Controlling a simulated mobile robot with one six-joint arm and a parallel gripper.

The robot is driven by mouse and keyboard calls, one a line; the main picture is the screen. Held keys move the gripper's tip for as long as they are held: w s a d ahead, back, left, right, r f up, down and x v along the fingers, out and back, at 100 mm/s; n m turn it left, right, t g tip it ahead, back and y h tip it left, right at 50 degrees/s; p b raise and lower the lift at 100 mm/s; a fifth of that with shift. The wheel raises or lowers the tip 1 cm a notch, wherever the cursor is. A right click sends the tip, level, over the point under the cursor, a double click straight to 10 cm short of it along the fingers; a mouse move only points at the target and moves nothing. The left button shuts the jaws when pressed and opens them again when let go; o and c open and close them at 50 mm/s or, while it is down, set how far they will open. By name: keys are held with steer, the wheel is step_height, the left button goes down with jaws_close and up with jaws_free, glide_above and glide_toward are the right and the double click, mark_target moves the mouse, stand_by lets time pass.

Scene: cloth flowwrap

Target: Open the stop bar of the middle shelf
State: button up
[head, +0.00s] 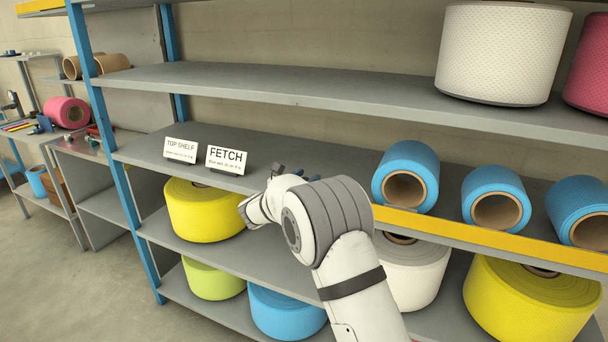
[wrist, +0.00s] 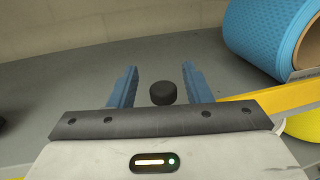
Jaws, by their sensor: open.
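The middle shelf (head: 240,183) carries several blue rolls on its right part. The yellow stop bar (head: 470,234) runs along the shelf's front edge before these rolls; its left end is hidden behind my arm. In the wrist view the yellow bar (wrist: 280,97) shows at the right, below a blue roll (wrist: 265,40). My gripper (wrist: 160,86) is open, its two blue fingers pointing over the shelf. A short black knob (wrist: 162,94) stands between the fingers, with a gap on both sides. In the head view my arm partly covers the gripper.
Two white signs, TOP SHELF (head: 181,150) and FETCH (head: 226,159), stand left of my gripper. A large yellow roll (head: 204,210) lies on the shelf below. White (head: 500,52) and pink rolls stand on the shelf above. The middle shelf's back left is clear.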

steer(key=shift+x, duration=0.85)
steer(key=shift+c, duration=0.4)
steer(key=shift+r, duration=0.1)
jaws_close()
